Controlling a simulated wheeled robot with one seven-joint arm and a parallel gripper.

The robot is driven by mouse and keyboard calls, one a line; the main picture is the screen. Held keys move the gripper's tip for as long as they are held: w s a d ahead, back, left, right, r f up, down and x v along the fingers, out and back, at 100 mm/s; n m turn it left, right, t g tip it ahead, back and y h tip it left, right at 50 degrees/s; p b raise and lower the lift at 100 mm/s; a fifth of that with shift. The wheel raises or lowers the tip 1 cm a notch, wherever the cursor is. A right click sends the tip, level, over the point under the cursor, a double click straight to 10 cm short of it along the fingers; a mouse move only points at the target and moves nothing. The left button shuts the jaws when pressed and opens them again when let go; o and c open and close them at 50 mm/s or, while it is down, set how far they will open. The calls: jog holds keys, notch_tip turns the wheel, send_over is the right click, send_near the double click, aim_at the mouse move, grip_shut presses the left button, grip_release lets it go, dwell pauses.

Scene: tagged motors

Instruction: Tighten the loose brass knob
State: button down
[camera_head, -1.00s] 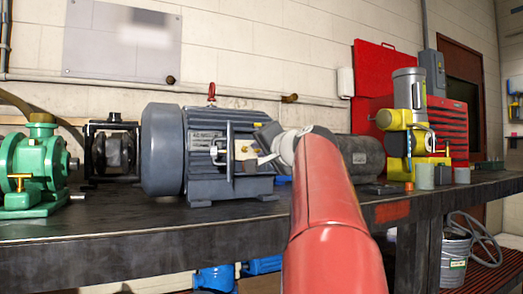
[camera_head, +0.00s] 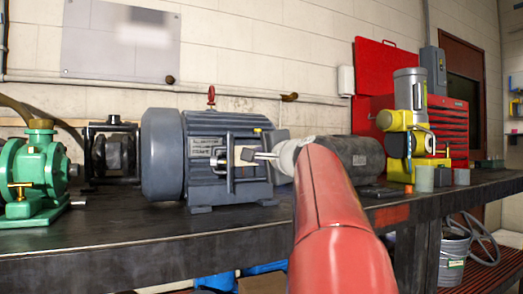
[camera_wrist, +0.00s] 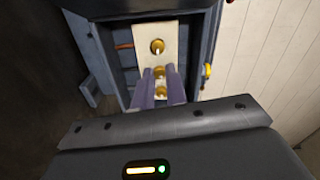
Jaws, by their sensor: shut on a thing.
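The grey-blue motor (camera_head: 228,190) stands on the bench. On its near side is a pale terminal plate (camera_head: 243,163), which also shows in the wrist view (camera_wrist: 146,50). Three brass knobs sit in a column on the plate: an upper one (camera_wrist: 157,46), a middle one (camera_wrist: 159,72) and a lower one (camera_wrist: 161,91). My gripper (camera_head: 257,155) reaches the plate from the right in the head view. In the wrist view its two fingers (camera_wrist: 160,78) flank the middle and lower knobs and are shut on a brass knob; which of the two is hard to tell.
Vertical bars (camera_head: 229,163) stand in front of the motor beside the plate. A green pump (camera_head: 35,175) stands at the left, and a yellow and grey unit (camera_head: 410,130) at the right. A red tool chest (camera_head: 455,125) is behind. The bench front (camera_head: 110,232) is clear.

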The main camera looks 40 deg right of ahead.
jog(key=shift+m+p, duration=0.6)
jog(key=shift+m, duration=0.6)
jog(key=shift+f+m, duration=0.1)
jog(key=shift+m, duration=0.2)
jog(key=c, duration=1.4)
grip_release()
jog(key=v, duration=0.8)
